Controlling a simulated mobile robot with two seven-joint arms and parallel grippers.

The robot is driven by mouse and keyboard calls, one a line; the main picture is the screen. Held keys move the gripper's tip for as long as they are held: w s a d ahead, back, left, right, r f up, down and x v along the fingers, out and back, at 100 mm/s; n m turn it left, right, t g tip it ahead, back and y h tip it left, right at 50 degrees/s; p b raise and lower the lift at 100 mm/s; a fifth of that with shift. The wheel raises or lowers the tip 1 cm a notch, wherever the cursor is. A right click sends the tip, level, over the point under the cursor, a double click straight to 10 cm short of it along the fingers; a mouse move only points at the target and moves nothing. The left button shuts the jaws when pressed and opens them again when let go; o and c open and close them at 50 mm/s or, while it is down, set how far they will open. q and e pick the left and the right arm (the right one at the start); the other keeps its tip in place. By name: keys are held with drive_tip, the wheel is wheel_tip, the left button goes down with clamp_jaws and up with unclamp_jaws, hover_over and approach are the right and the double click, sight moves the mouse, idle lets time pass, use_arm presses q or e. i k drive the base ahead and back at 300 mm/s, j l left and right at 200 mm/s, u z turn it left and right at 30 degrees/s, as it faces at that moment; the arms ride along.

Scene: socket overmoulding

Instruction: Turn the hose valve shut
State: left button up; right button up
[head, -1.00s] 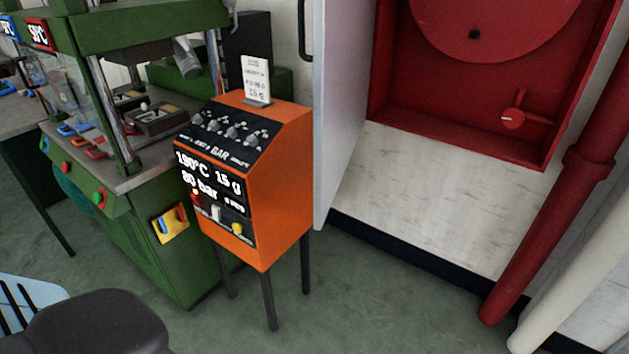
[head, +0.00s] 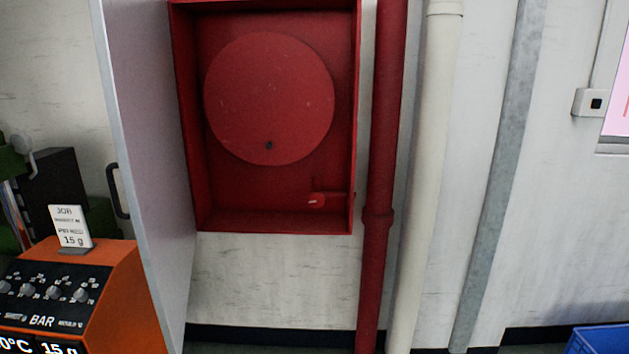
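The hose valve (head: 317,200) is a small red round knob with a pale mark on its face. It sits at the lower right inside the open red hose cabinet (head: 262,221), on a short red pipe running to the cabinet's right wall. A large red hose reel disc (head: 268,90) fills the upper part of the cabinet. From here I cannot tell the valve's setting. Neither of my grippers is in view.
The cabinet's grey door (head: 148,150) stands open on the left. An orange control box (head: 125,300) is at the lower left. A red pipe (head: 382,150) and a white pipe (head: 425,170) run down right of the cabinet. A blue crate (head: 603,338) is at the lower right.

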sight(316, 199)
drive_tip(key=i+j, duration=0.1)
drive_tip(key=j, duration=0.65)
drive_tip(key=i+j, duration=0.1)
drive_tip(key=j, duration=0.6)
drive_tip(key=i+j, duration=0.1)
drive_tip(key=j, duration=0.65)
drive_tip(key=i+l+u, duration=0.25)
drive_tip(key=l+u, duration=0.2)
drive_tip(key=l, duration=0.6)
drive_tip(key=l+u, duration=0.5)
drive_tip(key=l, duration=0.6)
